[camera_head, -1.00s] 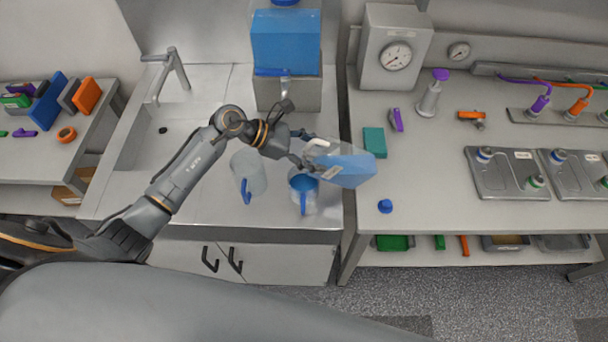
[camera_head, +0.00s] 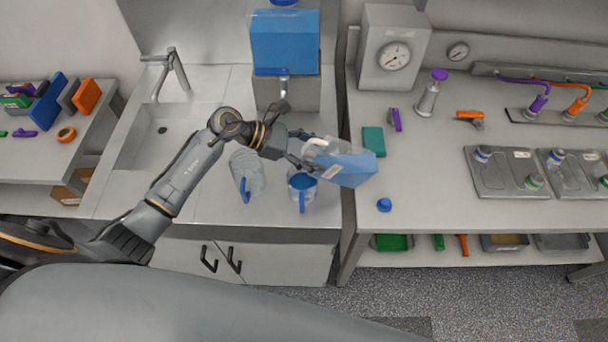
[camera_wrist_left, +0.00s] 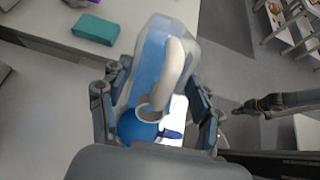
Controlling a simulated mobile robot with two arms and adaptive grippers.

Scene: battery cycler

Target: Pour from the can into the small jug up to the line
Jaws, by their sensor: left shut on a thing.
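My left gripper (camera_head: 306,152) is shut on the can (camera_head: 345,169), a clear container with blue liquid and a pale handle. The can is held tilted, above and to the right of the small jug. In the left wrist view, the can (camera_wrist_left: 150,62) lies between the fingers. The small jug (camera_head: 302,191) stands upright on the counter, with a blue handle and blue liquid inside. Its line cannot be made out, and no stream is clear. In the left wrist view, a dark gripper that appears to be my right (camera_wrist_left: 246,107) shows at the right; its jaws are unclear.
A larger clear jug (camera_head: 248,172) with a blue handle stands left of the small jug. A blue tank (camera_head: 285,43) stands behind. The right bench holds a teal block (camera_head: 373,141) and a blue cap (camera_head: 384,205). The sink (camera_head: 150,140) is at left.

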